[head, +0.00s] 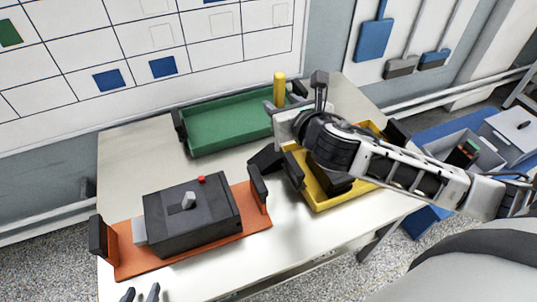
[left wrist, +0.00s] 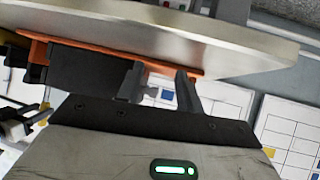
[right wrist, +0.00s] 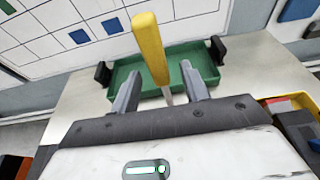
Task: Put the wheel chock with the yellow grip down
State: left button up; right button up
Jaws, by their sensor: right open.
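The wheel chock's yellow grip (head: 279,90) stands upright at the right end of the green tray (head: 215,129). In the right wrist view the yellow grip (right wrist: 150,45) rises between the fingers, with a thin stem below it. The chock's body is hidden behind my gripper. My right gripper (head: 283,103) is open, its fingers on either side of the stem. I cannot tell whether they touch it. My left gripper (head: 140,294) is low at the table's front edge, with its fingers apart and nothing between them; it also shows in the left wrist view (left wrist: 158,82).
A dark breaker box (head: 190,217) with a red button sits on an orange tray (head: 257,216) at the front left. A yellow tray (head: 333,200) holding a dark block lies under my right arm. A grey bin (head: 478,140) stands at the right. Bare table (head: 145,160) shows at the left.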

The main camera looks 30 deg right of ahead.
jog(key=shift+x, duration=1.35)
grip_shut()
jog(key=shift+f, duration=0.1)
jog(key=shift+r, duration=0.25)
